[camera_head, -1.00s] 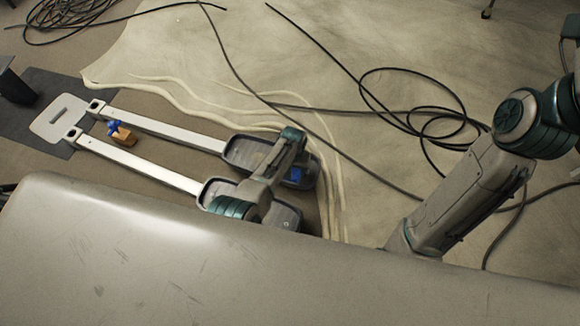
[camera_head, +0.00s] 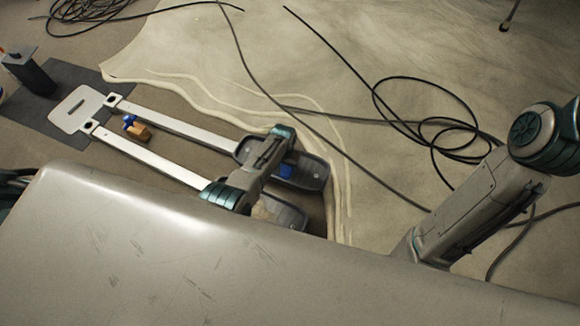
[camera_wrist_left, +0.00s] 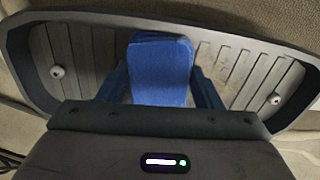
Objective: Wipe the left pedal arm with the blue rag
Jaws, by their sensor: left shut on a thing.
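The blue rag (camera_head: 287,170) is in my left gripper (camera_wrist_left: 160,78), over the farther dark grey footplate (camera_head: 315,183). In the left wrist view the rag (camera_wrist_left: 161,65) is bunched between the fingers, above the grooved plate with two screw heads; I cannot tell whether it touches. The farther white pedal arm (camera_head: 180,125) runs left from this footplate; the nearer one (camera_head: 145,158) runs parallel to it. Both reach a pale end plate (camera_head: 77,108). My left arm hides part of the footplates. My right gripper is out of view.
A small orange-brown and blue object (camera_head: 138,129) lies between the pedal arms. A dark post (camera_head: 30,75) stands on a dark mat (camera_head: 50,125) at left. Black cables (camera_head: 420,110) loop across the floor at right.

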